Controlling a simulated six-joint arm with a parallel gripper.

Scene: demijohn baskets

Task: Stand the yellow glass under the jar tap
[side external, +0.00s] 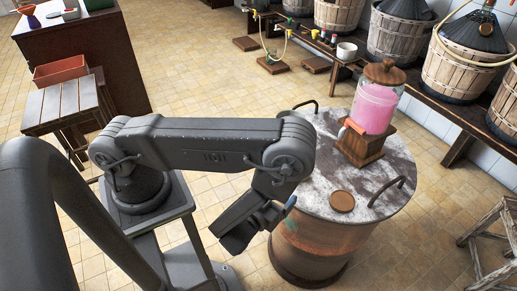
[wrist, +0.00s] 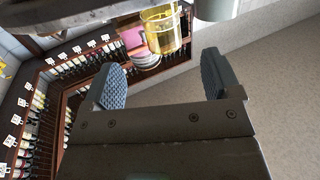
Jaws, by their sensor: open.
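The yellow glass (wrist: 159,32) shows at the top of the wrist view, beyond my open fingertips and roughly in line with the gap between them. I cannot pick it out in the side view, where my arm may hide it. My gripper (side external: 277,218) hangs low at the left edge of the round drum table (side external: 318,177); in the wrist view my gripper (wrist: 160,72) has its fingers wide apart with nothing between them. The jar (side external: 376,106) of pink liquid stands on a wooden stand (side external: 360,145). A small pale reddish part, perhaps the tap, sits low on its left side.
A round brown coaster (side external: 342,201) lies on the drum top in front of the jar stand. Dark curved handles (side external: 386,193) rise at the drum's rim. Basketed demijohns (side external: 398,38) line the back shelf. A stool (side external: 492,240) stands at the right.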

